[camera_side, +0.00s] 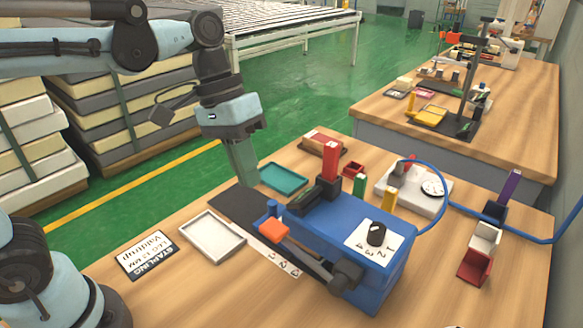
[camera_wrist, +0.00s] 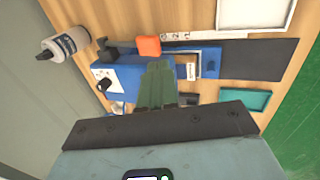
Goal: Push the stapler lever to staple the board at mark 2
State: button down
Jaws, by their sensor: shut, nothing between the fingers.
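The blue stapler machine (camera_side: 335,232) stands on the wooden table. Its lever has an orange end (camera_side: 273,230) on the near left, raised above the table. The orange end also shows in the wrist view (camera_wrist: 147,46). A dark knob (camera_side: 376,234) sits on a white numbered panel; its setting is unclear. A dark flat board (camera_side: 236,206) extends left from under the stapler, beside a white marked strip (camera_side: 283,264). Which mark lines up is too small to tell. My gripper (camera_side: 247,182) is shut and empty, pointing down above the board's far side, apart from the lever.
A white tray (camera_side: 212,238) lies left of the stapler and a teal tray (camera_side: 284,179) behind it. A white dial device (camera_side: 418,190) and small bins (camera_side: 478,256) stand right. A red upright block (camera_side: 330,162) rises at the stapler's back. A bottle (camera_wrist: 65,45) lies in the wrist view.

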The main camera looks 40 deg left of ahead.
jog(key=shift+v, duration=1.05)
jog(key=s+a+f+t+y, duration=0.1)
jog(key=a+f+t+y, duration=0.2)
jog(key=a+f+t, duration=0.4)
jog(key=shift+a+f+y, duration=0.4)
jog(key=shift+a, duration=0.6)
